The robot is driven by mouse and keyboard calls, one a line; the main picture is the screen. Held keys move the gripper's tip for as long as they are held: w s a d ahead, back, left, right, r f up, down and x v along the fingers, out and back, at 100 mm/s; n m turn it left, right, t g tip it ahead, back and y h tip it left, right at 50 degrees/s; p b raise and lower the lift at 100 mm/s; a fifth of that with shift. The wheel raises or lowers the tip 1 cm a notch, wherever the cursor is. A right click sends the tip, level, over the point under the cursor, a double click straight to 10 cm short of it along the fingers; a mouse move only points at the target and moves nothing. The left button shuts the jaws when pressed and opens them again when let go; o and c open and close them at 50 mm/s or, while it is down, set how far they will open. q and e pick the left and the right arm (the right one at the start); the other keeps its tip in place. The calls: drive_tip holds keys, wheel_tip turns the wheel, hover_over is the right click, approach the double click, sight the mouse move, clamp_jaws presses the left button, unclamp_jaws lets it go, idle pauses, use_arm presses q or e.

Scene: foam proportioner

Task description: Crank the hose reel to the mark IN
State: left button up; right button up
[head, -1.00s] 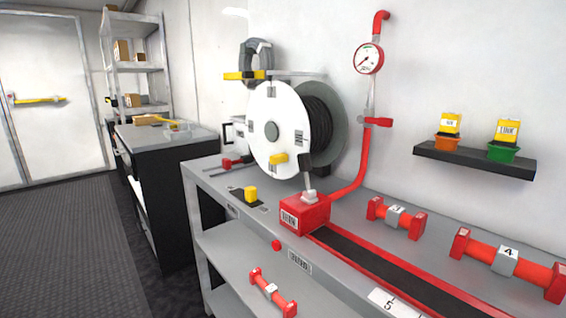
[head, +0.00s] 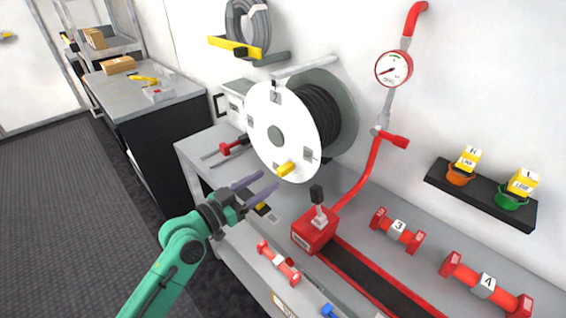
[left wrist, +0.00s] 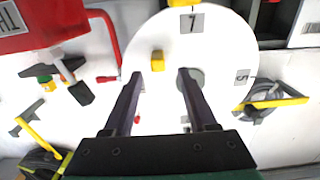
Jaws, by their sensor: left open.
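The hose reel has a white disc (head: 268,135) with a black hose wound behind it, above the bench. A yellow crank knob (head: 286,169) sticks out near the disc's lower edge. My left gripper (head: 268,181) is open and empty, with its purple fingers pointing at the knob from the left. In the left wrist view, the disc (left wrist: 215,40) fills the middle and the yellow knob (left wrist: 157,60) lies in line with the gap between the fingertips (left wrist: 159,73). I cannot tell the remaining distance. Labels on the disc include a 7 and a 5; I cannot read IN. My right gripper is not in view.
A red box (head: 314,231) with a black-tipped lever stands right of the gripper on the bench (head: 345,215). A red pipe with a gauge (head: 394,68) rises behind it. Red dumbbell-shaped parts (head: 398,229) lie at the right. A coiled hose (head: 249,24) hangs above.

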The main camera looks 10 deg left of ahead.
sight(279, 172)
use_arm(q)
drive_tip(key=x, duration=0.3)
drive_tip(key=p+x, duration=0.1)
drive_tip(key=x, duration=0.2)
drive_tip(key=shift+d+r, duration=0.15)
drive_tip(key=shift+r, duration=0.05)
drive_tip(key=shift+w+d+f+p, duration=0.1)
drive_tip(key=shift+w+d+p, duration=0.2)
drive_tip(key=shift+w+d, duration=0.1)
drive_tip(key=shift+a, duration=0.15)
clamp_jaws()
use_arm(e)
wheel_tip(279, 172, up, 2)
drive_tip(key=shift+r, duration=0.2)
use_arm(q)
drive_tip(key=shift+f, duration=0.1)
